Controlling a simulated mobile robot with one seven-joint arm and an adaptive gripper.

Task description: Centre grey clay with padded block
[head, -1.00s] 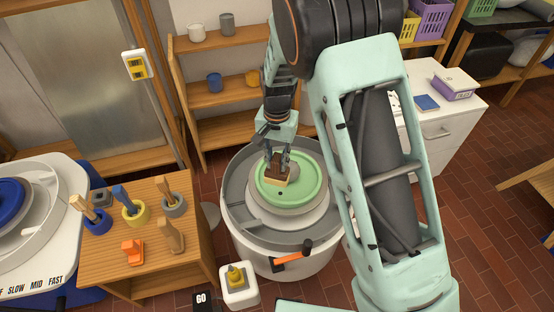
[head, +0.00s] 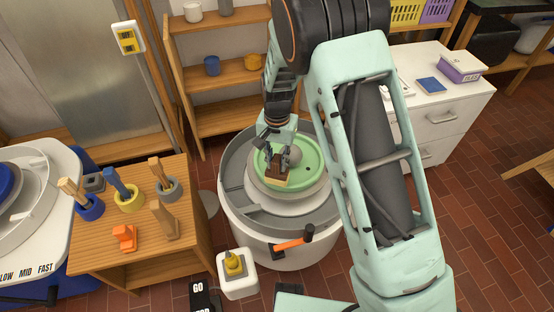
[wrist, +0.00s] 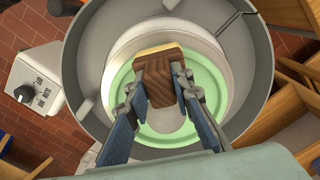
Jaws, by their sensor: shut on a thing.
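The padded block (head: 276,178) is brown wood with a pale yellow pad along one edge. My gripper (head: 278,163) is shut on it and holds it over the near left part of the green round bat (head: 318,180). In the wrist view the block (wrist: 158,78) sits between both fingers of my gripper (wrist: 160,86), pad edge at the top. The grey clay (head: 294,156) is a low rounded lump on the bat, on the far side of the block. It also shows in the wrist view (wrist: 176,127), partly hidden. I cannot tell if the block touches it.
The wheel's grey basin (head: 235,195) surrounds the bat; an orange-handled lever (head: 292,243) is at its front. A wooden stand (head: 120,262) with several tools is left.

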